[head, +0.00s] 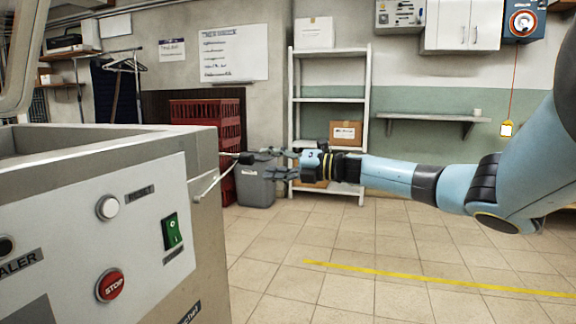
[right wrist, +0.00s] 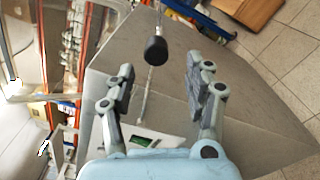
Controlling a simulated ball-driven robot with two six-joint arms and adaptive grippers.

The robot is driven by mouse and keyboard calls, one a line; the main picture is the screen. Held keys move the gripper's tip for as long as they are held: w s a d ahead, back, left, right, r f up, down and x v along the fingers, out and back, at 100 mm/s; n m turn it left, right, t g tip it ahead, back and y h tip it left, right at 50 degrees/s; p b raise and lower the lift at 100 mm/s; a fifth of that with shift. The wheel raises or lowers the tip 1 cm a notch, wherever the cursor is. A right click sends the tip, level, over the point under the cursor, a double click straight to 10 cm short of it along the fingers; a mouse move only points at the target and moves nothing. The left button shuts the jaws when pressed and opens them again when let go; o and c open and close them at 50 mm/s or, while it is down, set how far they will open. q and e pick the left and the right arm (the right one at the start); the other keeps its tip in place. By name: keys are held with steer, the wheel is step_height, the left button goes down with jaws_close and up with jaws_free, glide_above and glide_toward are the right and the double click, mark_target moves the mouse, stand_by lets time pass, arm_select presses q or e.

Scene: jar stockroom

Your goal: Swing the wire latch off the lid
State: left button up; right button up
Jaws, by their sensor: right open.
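The grey sealer machine (head: 105,240) fills the left of the head view. A pale, raised frame (head: 22,95), which may be its lid, shows at the top left edge. The thin wire latch (head: 206,186) sticks out at the machine's right side, with a black knob (head: 246,158). The knob also shows in the right wrist view (right wrist: 155,50), with its rod. My right gripper (head: 272,164) is open and empty, just right of the knob. In the right wrist view its fingers (right wrist: 163,76) are apart, with the knob ahead between their lines. My left gripper is not in view.
The machine's front has a green switch (head: 172,231) and a red stop button (head: 111,285). Behind stand a grey bin (head: 256,188), red crates (head: 205,115) and a white shelf rack (head: 367,95). The tiled floor (head: 340,240) at the right is clear.

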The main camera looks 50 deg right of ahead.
steer(key=shift+v, duration=2.75)
